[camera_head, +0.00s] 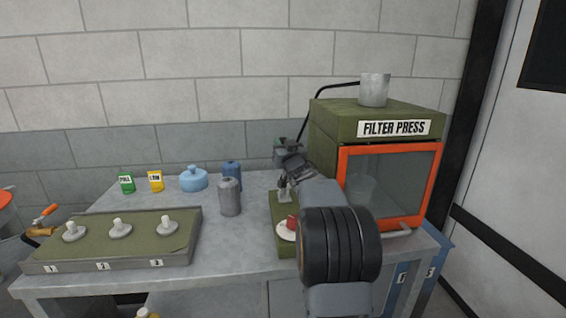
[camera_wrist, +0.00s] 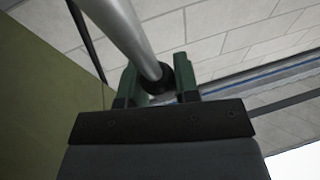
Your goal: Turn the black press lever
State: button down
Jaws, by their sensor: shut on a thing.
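The olive filter press (camera_head: 325,133) with an orange-framed glass door stands at the right end of the bench. In the wrist view, a grey shiny rod (camera_wrist: 122,30) comes down from the top left and ends in a black knob (camera_wrist: 158,82). This looks like the press lever. My gripper (camera_wrist: 157,86) has its two green fingers shut on the black knob, one on each side. In the head view, my gripper (camera_head: 284,164) is at the left side of the press, mostly behind my arm, and the lever cannot be made out clearly there.
A thin black bent pipe (camera_head: 318,92) runs at the press's upper left. A metal cup (camera_head: 374,89) stands on top.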

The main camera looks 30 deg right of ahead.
jog(key=shift+s+a+n+t+b, duration=0.15)
jog(key=shift+s+a+t+b, duration=0.35)
jog(key=shift+b, duration=1)
jog(key=shift+s+a+n+t+b, duration=0.2)
jog(key=shift+s+t+b, duration=0.35)
jog(key=shift+s+b, duration=0.65)
jog(key=shift+s+a+n+t+b, duration=0.15)
jog(key=shift+s+a+t+b, duration=0.3)
jog(key=shift+b, duration=1.3)
jog(key=shift+d+r, duration=0.1)
jog(key=c, duration=0.8)
grip_release()
jog(key=shift+c, duration=0.2)
jog(key=v, duration=0.7)
jog(key=shift+s+b, duration=0.15)
jog(key=shift+b, duration=0.3)
